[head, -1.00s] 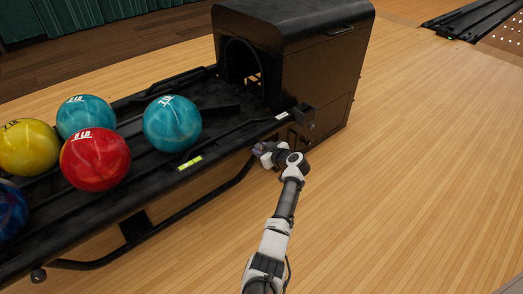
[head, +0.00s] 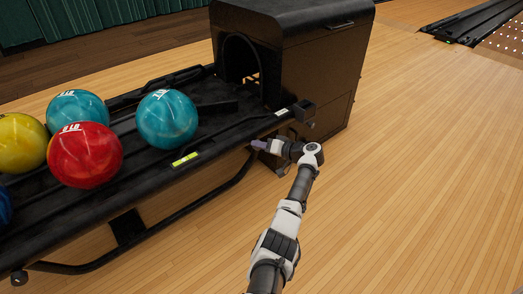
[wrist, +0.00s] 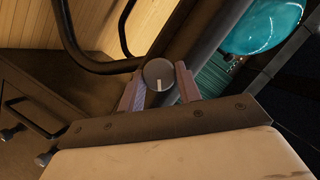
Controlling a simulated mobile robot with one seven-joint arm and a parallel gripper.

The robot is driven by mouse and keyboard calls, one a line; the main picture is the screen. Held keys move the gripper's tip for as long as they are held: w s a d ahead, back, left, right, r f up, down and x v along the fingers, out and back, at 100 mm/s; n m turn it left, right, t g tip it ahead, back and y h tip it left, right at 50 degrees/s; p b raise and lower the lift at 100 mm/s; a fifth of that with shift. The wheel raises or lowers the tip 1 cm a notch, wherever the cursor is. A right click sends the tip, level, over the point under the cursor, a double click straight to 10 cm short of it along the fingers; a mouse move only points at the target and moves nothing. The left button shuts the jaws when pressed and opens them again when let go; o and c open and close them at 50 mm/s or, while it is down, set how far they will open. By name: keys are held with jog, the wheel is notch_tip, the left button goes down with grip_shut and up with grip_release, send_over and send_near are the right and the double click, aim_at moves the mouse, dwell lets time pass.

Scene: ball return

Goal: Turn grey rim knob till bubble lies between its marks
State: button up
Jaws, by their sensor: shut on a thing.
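The grey knob (wrist: 159,75), round with a pale line on its face, sits between the two fingers of my gripper (wrist: 158,73) in the wrist view. My gripper is shut on it, one finger at each side. In the head view my gripper (head: 260,145) is at the front rim of the black ball return (head: 215,142), and the knob cannot be made out there. The yellow-green bubble level (head: 185,159) lies on the rim, left of my gripper. Its bubble and marks are too small to read.
A teal ball (head: 167,119), a red ball (head: 85,155), another teal ball (head: 77,112) and a yellow ball (head: 20,143) rest on the rack. The black hood (head: 290,70) stands behind my gripper. A bent black tube (head: 190,218) runs below the rim. Wooden floor at right is clear.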

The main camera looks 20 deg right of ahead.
jog(key=shift+w+d+f+m+t+y+b, duration=0.1)
jog(key=shift+m+t+y+b, duration=0.1)
jog(key=shift+m+y+b, duration=0.95)
jog(key=shift+f+m+t+y+b, duration=0.1)
jog(key=shift+m+t+y+b, duration=0.2)
jog(key=shift+m+b, duration=0.95)
jog(key=shift+m+p, duration=0.35)
jog(key=shift+m, duration=0.25)
jog(key=o, duration=1)
jog(key=p+v, duration=0.2)
jog(key=v, duration=1.2)
